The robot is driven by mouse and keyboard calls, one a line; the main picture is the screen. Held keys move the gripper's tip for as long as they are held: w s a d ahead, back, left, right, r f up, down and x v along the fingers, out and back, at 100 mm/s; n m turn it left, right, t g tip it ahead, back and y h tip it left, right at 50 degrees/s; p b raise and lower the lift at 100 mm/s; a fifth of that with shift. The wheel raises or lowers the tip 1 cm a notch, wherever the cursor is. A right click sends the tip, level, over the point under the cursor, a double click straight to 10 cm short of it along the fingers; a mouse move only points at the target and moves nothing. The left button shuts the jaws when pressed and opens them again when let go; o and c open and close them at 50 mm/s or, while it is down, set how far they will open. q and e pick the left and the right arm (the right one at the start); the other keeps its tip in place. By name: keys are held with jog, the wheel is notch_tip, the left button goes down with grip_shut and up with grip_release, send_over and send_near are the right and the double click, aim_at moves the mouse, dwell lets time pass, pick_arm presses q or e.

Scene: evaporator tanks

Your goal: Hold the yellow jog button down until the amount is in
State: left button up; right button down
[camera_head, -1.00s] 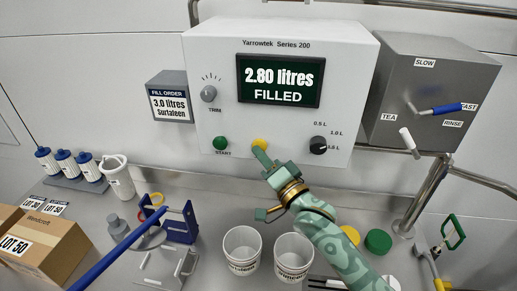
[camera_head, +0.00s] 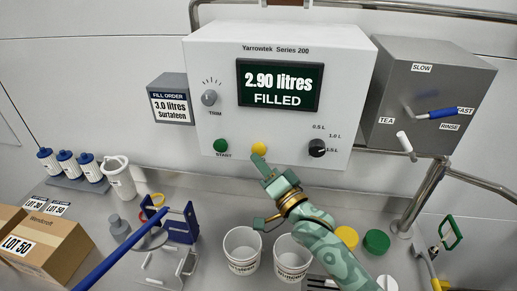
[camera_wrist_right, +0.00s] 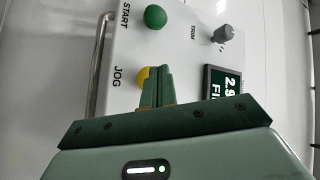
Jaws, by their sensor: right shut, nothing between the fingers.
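The yellow jog button (camera_head: 259,148) is on the lower front of the white Yarrowtek machine (camera_head: 222,115). My right gripper (camera_head: 258,160) is shut and empty, its tips just below and in front of the button, seemingly a little apart from it. In the right wrist view the shut fingers (camera_wrist_right: 157,84) cover part of the yellow button (camera_wrist_right: 141,76), beside the JOG label. The display (camera_head: 278,86) reads 2.90 litres FILLED. The fill order sign (camera_head: 170,105) reads 3.0 litres Surtaleen. My left gripper is not in view.
The green START button (camera_head: 221,146) is left of the jog button, and a black selector knob (camera_head: 317,148) is right. A grey box (camera_head: 432,90) with levers adjoins the machine. Two white cups (camera_head: 241,249) stand below my right arm. A cardboard box (camera_head: 45,250) is at left.

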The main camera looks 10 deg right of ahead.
jog(key=shift+s+a+p, duration=0.35)
jog(key=shift+s+p, duration=0.1)
jog(key=shift+s, duration=0.35)
jog(key=shift+s+a+p, duration=0.3)
jog(key=shift+s+p, duration=0.15)
jog(key=shift+s, duration=0.3)
jog(key=shift+s+a+p, duration=0.35)
jog(key=shift+s+p, duration=0.1)
jog(key=shift+s, duration=0.35)
